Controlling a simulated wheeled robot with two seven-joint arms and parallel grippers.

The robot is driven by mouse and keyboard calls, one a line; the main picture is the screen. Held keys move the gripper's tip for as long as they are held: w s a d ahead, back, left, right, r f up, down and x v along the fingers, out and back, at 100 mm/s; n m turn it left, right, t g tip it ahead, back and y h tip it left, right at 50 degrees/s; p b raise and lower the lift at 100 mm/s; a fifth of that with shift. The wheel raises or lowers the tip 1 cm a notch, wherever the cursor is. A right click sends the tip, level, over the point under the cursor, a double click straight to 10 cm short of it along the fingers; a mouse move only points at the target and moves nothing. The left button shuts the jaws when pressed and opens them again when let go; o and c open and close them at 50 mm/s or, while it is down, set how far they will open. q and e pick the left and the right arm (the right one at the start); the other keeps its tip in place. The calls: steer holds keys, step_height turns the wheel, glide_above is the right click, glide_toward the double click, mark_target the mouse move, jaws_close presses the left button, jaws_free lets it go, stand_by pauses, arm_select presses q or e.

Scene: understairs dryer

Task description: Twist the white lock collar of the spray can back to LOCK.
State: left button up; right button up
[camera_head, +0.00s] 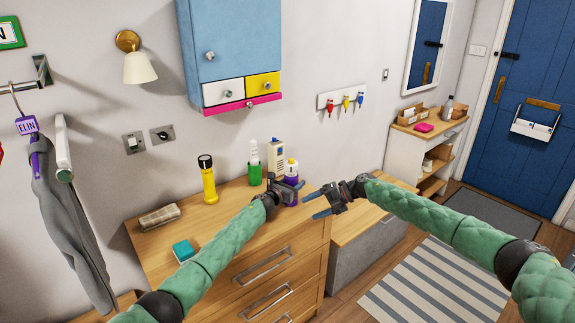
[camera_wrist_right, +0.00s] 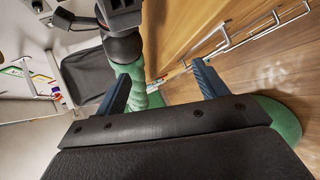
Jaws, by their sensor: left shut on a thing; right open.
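The spray can (camera_head: 291,169) stands upright at the right end of the wooden dresser top. It has a purple body and a white and yellow top; the white collar is too small for me to read its marking. My left gripper (camera_head: 288,187) is shut around the can's body below the top and hides part of it. My right gripper (camera_head: 323,201) is open and empty, to the right of the can and slightly lower, apart from it. In the right wrist view, its two fingers (camera_wrist_right: 161,88) are spread with nothing between them.
On the dresser (camera_head: 222,212) stand a green bottle (camera_head: 255,172), a beige box (camera_head: 276,157) and a yellow flashlight (camera_head: 208,183). A brown bundle (camera_head: 159,217) and a teal block (camera_head: 183,251) lie further left. A lower wooden-topped bench (camera_head: 358,222) is at right.

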steer(key=w+a+r+m+t+y, duration=0.25)
steer(key=r+m+t+y, duration=0.35)
steer(key=m, duration=0.5)
steer(key=m+t+h, duration=0.4)
steer(key=m+t, duration=0.1)
steer(key=m, duration=1)
glide_toward(288, 164)
steer(key=x, duration=0.7)
steer(key=w+d+f+x, duration=0.1)
steer(key=x, duration=0.3)
steer(key=shift+w+a, duration=0.2)
steer(key=shift+c, duration=0.4)
steer(key=c, duration=0.9)
